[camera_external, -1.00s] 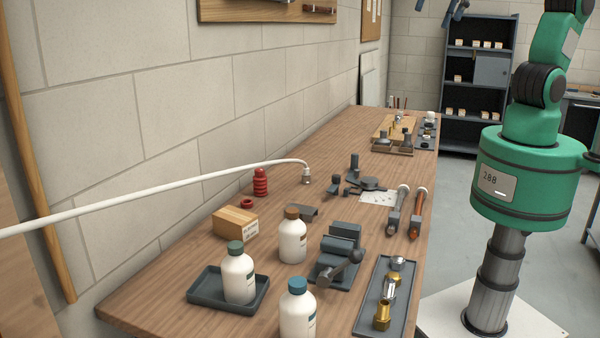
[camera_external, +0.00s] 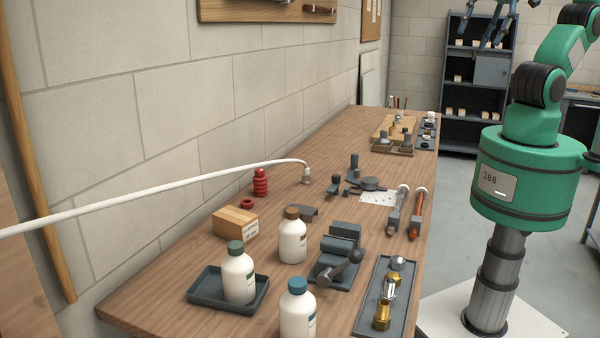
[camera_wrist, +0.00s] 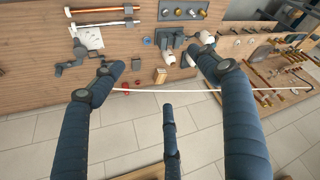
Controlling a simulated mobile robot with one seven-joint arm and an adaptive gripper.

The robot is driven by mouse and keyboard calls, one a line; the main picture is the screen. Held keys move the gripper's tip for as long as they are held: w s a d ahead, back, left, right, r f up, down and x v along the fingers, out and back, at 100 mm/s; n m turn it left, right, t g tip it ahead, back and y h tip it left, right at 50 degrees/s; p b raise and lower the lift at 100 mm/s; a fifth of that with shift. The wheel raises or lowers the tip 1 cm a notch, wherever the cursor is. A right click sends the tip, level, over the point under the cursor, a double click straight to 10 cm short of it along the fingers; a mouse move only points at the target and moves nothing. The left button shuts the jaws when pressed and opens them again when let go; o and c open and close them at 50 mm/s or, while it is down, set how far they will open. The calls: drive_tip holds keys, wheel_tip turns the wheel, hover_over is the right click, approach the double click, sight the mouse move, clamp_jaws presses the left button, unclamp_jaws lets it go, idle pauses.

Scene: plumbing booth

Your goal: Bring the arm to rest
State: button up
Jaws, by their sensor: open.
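My gripper (camera_external: 492,25) is at the top of the external view, in front of the back shelf and raised well above the bench. Its dark fingers are spread and nothing is between them. In the wrist view my gripper (camera_wrist: 157,64) shows three dark blue fingers spread apart, with the bench and tiled floor visible beyond them. My green arm rises from its column at the right of the external view; its upper part runs out of the frame.
The wooden bench (camera_external: 185,290) runs along the wall. It carries white bottles (camera_external: 292,240), a grey vise (camera_external: 338,258), a tray of brass fittings (camera_external: 370,318) and two pipe tools (camera_external: 417,212). A white hose (camera_external: 150,197) crosses above it. A dark shelf (camera_external: 472,128) stands behind.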

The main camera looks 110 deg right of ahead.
drive_tip(key=shift+f, duration=0.1)
wheel_tip(320, 180, down, 13)
drive_tip(key=b, duration=1.3)
